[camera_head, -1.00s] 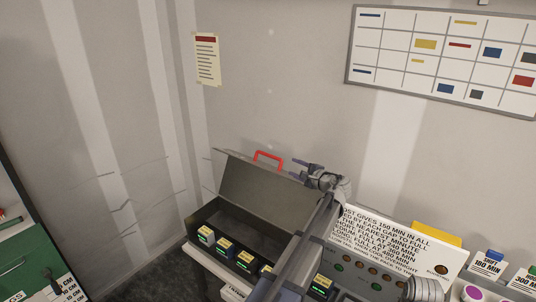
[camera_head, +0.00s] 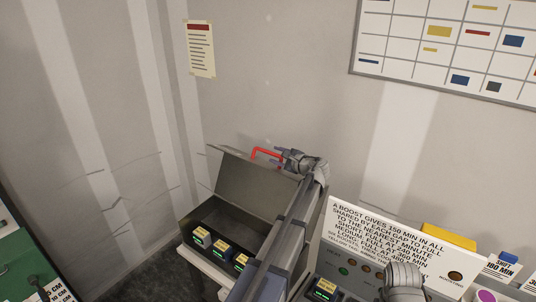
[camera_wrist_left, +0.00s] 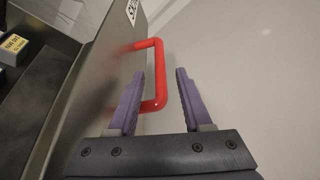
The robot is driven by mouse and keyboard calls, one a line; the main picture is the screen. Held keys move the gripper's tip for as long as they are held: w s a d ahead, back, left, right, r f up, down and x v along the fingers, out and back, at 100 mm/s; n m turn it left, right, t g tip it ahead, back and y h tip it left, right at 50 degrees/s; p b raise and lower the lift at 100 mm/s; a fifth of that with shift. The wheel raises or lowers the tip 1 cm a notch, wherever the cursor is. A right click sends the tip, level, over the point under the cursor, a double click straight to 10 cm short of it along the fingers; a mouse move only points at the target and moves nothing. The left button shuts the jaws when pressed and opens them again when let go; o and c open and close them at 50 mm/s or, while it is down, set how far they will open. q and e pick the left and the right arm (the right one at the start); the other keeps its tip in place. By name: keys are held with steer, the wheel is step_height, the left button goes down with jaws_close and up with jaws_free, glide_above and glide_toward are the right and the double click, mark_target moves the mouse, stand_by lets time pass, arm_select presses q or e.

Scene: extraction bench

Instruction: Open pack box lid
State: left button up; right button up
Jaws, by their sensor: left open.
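The pack box (camera_head: 195,222) is a dark metal case at the lower middle of the head view. Its lid (camera_head: 250,182) stands raised and tilted back, with a red handle (camera_head: 266,151) on its upper edge. My left gripper (camera_head: 281,153) is open at the right of the handle. In the left wrist view, the outer bar of the red handle (camera_wrist_left: 160,75) shows between the open purple fingers of my left gripper (camera_wrist_left: 158,72), and the jaws are not closed on it. The left arm hides the box's right side.
Several small yellow-topped blocks (camera_head: 221,248) stand along the box's front. To the right are a control panel (camera_head: 360,272), a white text sign (camera_head: 400,240) and a yellow block (camera_head: 448,236). A plain wall is close behind the lid.

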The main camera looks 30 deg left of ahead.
mark_target(270, 153)
arm_select(q)
steer(key=b+x, duration=0.1)
steer(key=x, duration=0.5)
steer(key=shift+d, duration=0.1)
jaws_close()
steer(key=shift+s, duration=0.2)
stand_by(1.0)
